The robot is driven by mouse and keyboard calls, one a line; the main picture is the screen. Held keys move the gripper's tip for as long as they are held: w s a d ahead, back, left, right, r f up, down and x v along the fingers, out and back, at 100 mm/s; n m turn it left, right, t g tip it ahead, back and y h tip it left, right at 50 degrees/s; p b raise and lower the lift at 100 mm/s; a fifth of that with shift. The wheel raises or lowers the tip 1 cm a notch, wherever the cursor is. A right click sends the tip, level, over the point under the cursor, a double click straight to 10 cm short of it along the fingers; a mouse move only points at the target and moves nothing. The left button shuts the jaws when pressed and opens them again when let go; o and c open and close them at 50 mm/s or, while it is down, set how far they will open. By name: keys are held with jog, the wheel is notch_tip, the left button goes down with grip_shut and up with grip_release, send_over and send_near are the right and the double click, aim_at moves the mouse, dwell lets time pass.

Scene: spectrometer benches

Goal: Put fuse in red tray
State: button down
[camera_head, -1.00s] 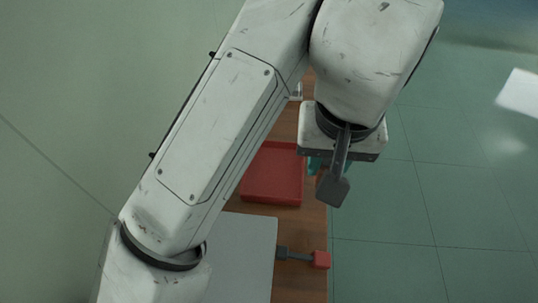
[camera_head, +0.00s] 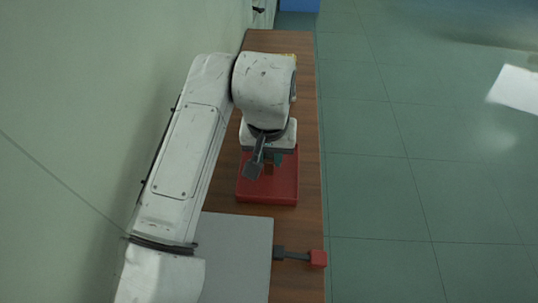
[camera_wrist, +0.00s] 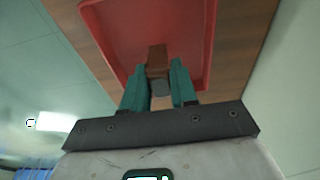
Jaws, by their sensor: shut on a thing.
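The red tray (camera_head: 288,188) lies on the wooden bench, just beyond the grey panel. My gripper (camera_head: 271,160) is over the tray in the head view. In the wrist view, its teal fingers (camera_wrist: 160,84) are shut on a small brown block with a grey end, which I take to be the fuse (camera_wrist: 157,60). The fuse is seen against the floor of the tray (camera_wrist: 118,30). I cannot tell whether it touches the tray floor.
A grey panel (camera_head: 236,250) covers the near left of the bench (camera_head: 300,90). A grey handle with a red block (camera_head: 317,259) sits at the near right edge. The far bench looks mostly clear; a wall runs along the left.

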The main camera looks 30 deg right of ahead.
jog(key=shift+f, duration=0.5)
jog(key=shift+f, duration=0.2)
jog(key=c, duration=0.9)
grip_release()
jog(key=shift+r, duration=0.1)
jog(key=r+p, duration=0.3)
jog(key=r, duration=0.1)
jog(key=s+r+p, duration=0.1)
jog(key=r+p, duration=0.3)
jog(key=a+r+p, duration=0.1)
jog(key=r+p, duration=0.2)
jog(key=r, duration=0.1)
jog(key=shift+s+r, duration=0.1)
jog(key=shift+s, duration=0.1)
